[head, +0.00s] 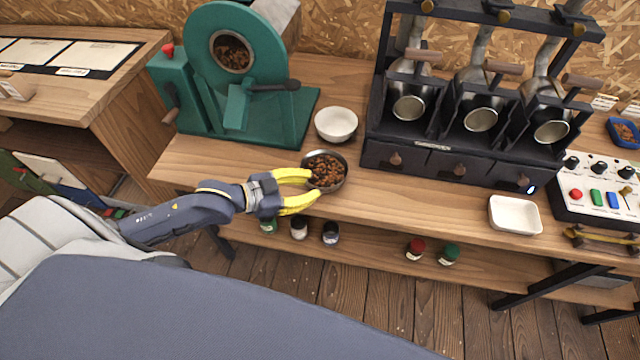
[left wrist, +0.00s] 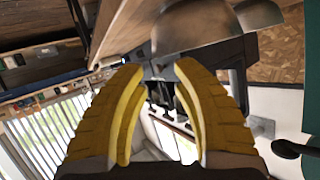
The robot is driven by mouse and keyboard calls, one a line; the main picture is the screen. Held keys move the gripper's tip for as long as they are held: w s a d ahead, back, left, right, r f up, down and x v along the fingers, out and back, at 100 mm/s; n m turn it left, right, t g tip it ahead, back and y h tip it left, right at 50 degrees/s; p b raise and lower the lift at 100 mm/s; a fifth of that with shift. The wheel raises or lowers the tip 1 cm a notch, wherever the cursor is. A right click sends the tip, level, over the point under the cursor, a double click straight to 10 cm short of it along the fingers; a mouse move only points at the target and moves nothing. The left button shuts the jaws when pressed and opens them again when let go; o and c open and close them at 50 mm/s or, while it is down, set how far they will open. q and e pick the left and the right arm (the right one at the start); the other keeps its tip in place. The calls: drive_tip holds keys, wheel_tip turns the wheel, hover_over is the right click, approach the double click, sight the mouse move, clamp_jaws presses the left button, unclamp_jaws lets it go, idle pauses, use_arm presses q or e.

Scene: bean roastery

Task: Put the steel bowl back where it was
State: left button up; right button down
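The steel bowl (head: 343,182) holds brown beans and sits upright at the front edge of the wooden bench, below the white bowl. My left gripper (head: 315,184) reaches in from the left, its yellow fingers at the bowl's left and near side. In the left wrist view a clear gap shows between the fingertips (left wrist: 160,70), so it is open. The steel bowl (left wrist: 195,28) shows there just beyond the fingertips. I cannot tell whether they touch it. My right gripper is not in view.
A white bowl (head: 336,125) stands behind the steel bowl. A green roaster (head: 205,95) is at back left, a black three-hopper machine (head: 470,110) at right. A white square dish (head: 515,215) and a control box (head: 600,190) lie further right. Bare bench (head: 420,195) lies between.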

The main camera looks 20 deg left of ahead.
use_arm(q)
drive_tip(key=shift+s+a+r, duration=0.25)
drive_tip(key=shift+s+a, duration=0.15)
drive_tip(key=shift+s, duration=0.15)
